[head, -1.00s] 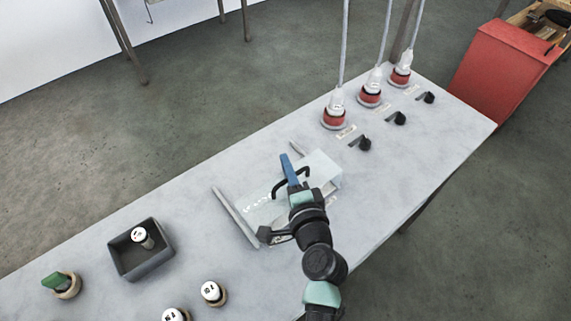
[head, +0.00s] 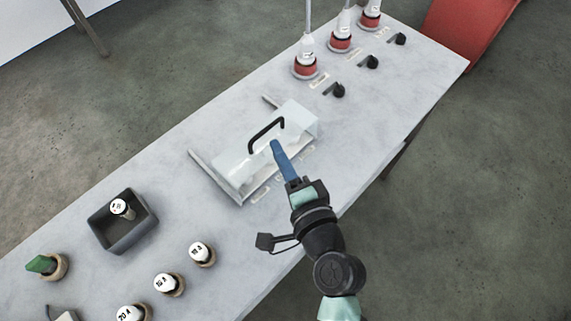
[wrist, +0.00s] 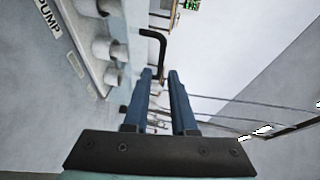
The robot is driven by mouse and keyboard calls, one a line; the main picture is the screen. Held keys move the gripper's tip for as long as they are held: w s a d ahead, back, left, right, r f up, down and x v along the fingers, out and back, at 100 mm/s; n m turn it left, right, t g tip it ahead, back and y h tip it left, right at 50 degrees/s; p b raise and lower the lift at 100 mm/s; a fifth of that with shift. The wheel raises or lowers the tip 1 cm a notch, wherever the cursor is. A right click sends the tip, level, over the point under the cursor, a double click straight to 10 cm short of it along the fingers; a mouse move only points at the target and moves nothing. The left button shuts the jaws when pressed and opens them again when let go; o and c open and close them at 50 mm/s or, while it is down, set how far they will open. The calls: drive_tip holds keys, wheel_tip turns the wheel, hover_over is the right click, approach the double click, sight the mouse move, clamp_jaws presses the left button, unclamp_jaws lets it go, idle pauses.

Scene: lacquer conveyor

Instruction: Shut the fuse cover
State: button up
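The fuse cover (head: 298,118) is a pale see-through box-like cover on the table, between a long left rail (head: 214,178) and a shorter far bar (head: 271,103). Its black bar handle (head: 265,134) stands up on top. I cannot tell for sure whether the cover is fully shut. My gripper (head: 275,145) is at the handle's near side, with its blue fingers pointing at it. In the wrist view, the fingers (wrist: 160,74) are apart with a narrow gap. The handle (wrist: 153,34) shows just beyond the tips, and nothing is clearly held.
A dark tray (head: 146,232) with one white-topped fuse (head: 122,208) stands left of the cover. Several white-topped fuses (head: 201,252) and a green knob (head: 41,264) line the front left. Red-based plugs (head: 306,66) and black switches (head: 338,90) stand at the right.

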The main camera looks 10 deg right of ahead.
drive_tip(key=shift+v, duration=1.3)
wheel_tip(320, 180, up, 19)
drive_tip(key=n+t+p, duration=0.1)
drive_tip(key=n+t, duration=0.2)
drive_tip(key=n, duration=0.3)
hover_over(261, 151)
wheel_tip(261, 151, up, 12)
drive_tip(key=n+t, duration=0.3)
drive_tip(key=n, duration=0.1)
drive_tip(key=s+r+n+t+h+p, duration=0.1)
drive_tip(key=s+r+n+t, duration=0.1)
drive_tip(key=r, duration=1)
drive_tip(key=s+r+n+t+h+p, duration=0.1)
drive_tip(key=s+r+n+t+h, duration=0.1)
drive_tip(key=s+r, duration=0.5)
wheel_tip(261, 151, up, 5)
drive_tip(key=shift+s+a+r+t+h, duration=0.2)
drive_tip(key=shift+a+t+h, duration=0.15)
drive_tip(key=shift+t, duration=0.55)
